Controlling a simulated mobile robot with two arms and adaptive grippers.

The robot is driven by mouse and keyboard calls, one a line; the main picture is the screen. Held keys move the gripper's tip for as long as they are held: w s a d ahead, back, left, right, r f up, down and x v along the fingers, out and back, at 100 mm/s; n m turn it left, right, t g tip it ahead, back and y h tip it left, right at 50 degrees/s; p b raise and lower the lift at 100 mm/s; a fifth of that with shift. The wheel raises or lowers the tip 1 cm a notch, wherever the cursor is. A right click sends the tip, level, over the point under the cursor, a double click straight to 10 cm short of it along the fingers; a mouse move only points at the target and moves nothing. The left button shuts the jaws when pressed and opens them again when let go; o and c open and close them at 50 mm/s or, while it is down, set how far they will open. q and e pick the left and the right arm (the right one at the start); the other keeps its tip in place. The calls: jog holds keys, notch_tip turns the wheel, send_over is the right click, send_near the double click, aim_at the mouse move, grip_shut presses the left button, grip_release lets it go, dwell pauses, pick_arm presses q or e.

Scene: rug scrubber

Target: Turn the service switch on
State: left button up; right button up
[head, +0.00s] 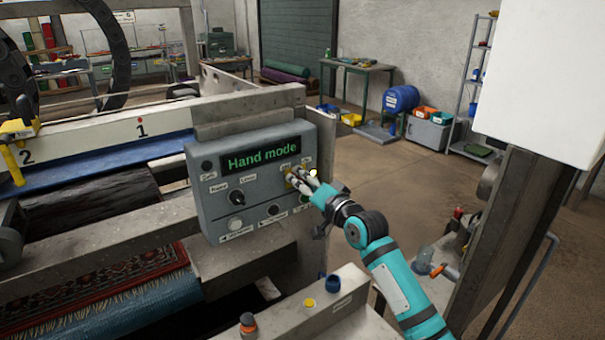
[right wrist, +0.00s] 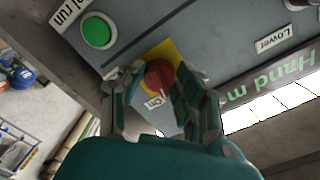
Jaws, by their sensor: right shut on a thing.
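The grey control panel (head: 212,225) stands on the machine, and its display (head: 262,154) reads "Hand mode" in green. My right gripper (head: 298,180) is at the panel's right side and hides most of the switch there. In the right wrist view, a red rotary knob (right wrist: 159,75) on a yellow plate (right wrist: 166,50) sits between my right fingers (right wrist: 160,92), which are shut on it. A small label reading "On" (right wrist: 154,102) lies beside the knob. The knob's exact angle is hard to tell. My left gripper is not in view.
A black selector knob (head: 237,197) and several buttons share the panel. A green button (right wrist: 97,31) is close to my right fingers. Open floor (head: 400,190) is beyond.

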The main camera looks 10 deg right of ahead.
jog(key=m+p, duration=0.2)
jog(key=m, duration=0.2)
jog(key=shift+r, duration=0.1)
jog(key=shift+m+p, duration=0.75)
jog(key=shift+m, duration=0.15)
jog(key=o, duration=1.1)
jog(key=shift+o, duration=0.2)
jog(key=shift+s, duration=0.15)
jog(key=v, duration=1.1)
jog(key=shift+s+d, duration=0.2)
jog(key=shift+s, duration=0.15)
jog(key=shift+f, duration=0.25)
